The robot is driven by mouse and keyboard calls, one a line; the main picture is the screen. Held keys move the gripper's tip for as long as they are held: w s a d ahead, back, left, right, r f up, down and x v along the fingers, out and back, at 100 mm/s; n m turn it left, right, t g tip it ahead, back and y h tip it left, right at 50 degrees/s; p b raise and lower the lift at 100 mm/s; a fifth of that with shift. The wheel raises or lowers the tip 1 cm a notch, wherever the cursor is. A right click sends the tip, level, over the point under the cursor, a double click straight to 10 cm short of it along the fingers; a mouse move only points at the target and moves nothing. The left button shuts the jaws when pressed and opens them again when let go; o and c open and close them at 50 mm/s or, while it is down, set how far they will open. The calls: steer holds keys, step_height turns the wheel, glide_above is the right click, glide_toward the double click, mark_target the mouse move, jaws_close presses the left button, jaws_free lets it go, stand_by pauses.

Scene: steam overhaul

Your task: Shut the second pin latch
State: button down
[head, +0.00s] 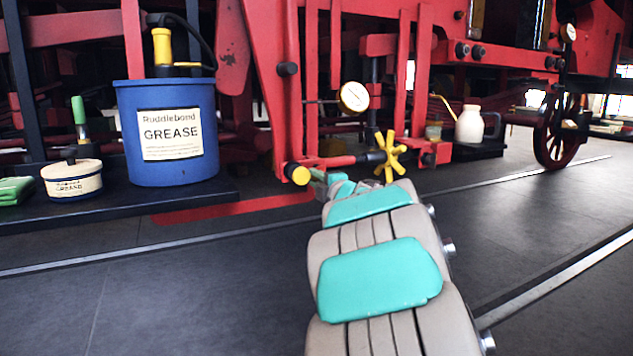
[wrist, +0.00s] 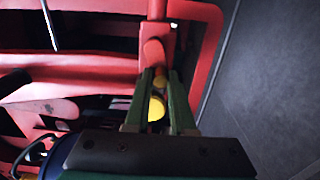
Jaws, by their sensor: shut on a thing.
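A yellow-ended latch (head: 297,174) sits low on the red frame in the head view, at the left end of a short red bar. My gripper (head: 317,174) is right beside it, partly hidden by my own arm. A larger round yellow knob (wrist: 156,108) shows between the fingers, nearer the palm. A red tab with a rounded end (wrist: 153,50) lies just beyond the fingertips. Whether the latch pin is seated cannot be seen.
A yellow star handwheel (head: 389,156) stands just right of my gripper. A round gauge (head: 354,97) is above it. A blue grease bucket (head: 172,140) and a cream tin (head: 72,180) stand on a dark platform at left. A white oil can (head: 470,125) is at right. The foreground floor is clear.

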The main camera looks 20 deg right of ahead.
steer(key=shift+r, duration=0.2)
steer(key=shift+r+p, duration=0.3)
stand_by(0.4)
steer(key=shift+r+p, duration=0.3)
steer(key=c, duration=0.9)
jaws_free()
steer(key=shift+s, duration=0.15)
steer(key=shift+s+f, duration=0.1)
steer(key=shift+s, duration=3.3)
